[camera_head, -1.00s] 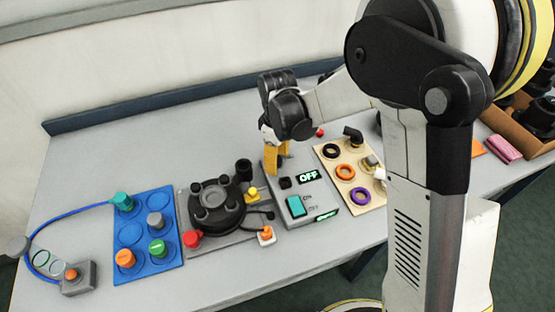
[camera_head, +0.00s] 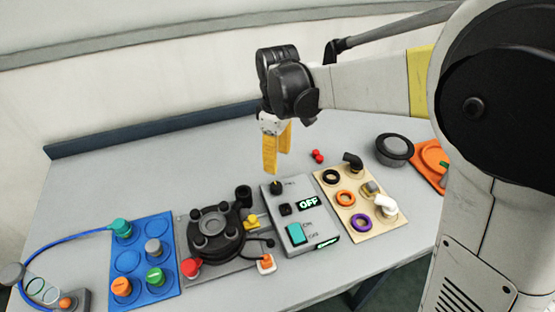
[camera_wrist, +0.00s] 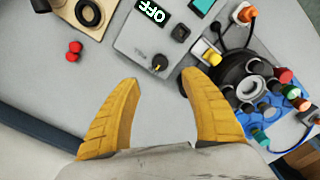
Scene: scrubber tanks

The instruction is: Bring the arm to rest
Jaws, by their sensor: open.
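My gripper (camera_head: 277,150) has yellow fingers and hangs above the back of the table, behind the grey switch box (camera_head: 300,222). In the wrist view my gripper (camera_wrist: 160,112) shows its two fingers spread apart with nothing between them. The switch box (camera_wrist: 150,38) lies beyond the fingertips in that view. Its display reads OFF, and it carries a teal rocker switch (camera_head: 297,233) and a black knob (camera_head: 277,187). My arm reaches in from the right, above the table.
A blue board (camera_head: 143,270) with coloured plugs and a round black fixture (camera_head: 213,232) stand left of the box. A beige board (camera_head: 345,212) with rings stands to its right. Two small red pieces (camera_head: 318,156) and a dark round part (camera_head: 394,149) lie behind. The table's back left is clear.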

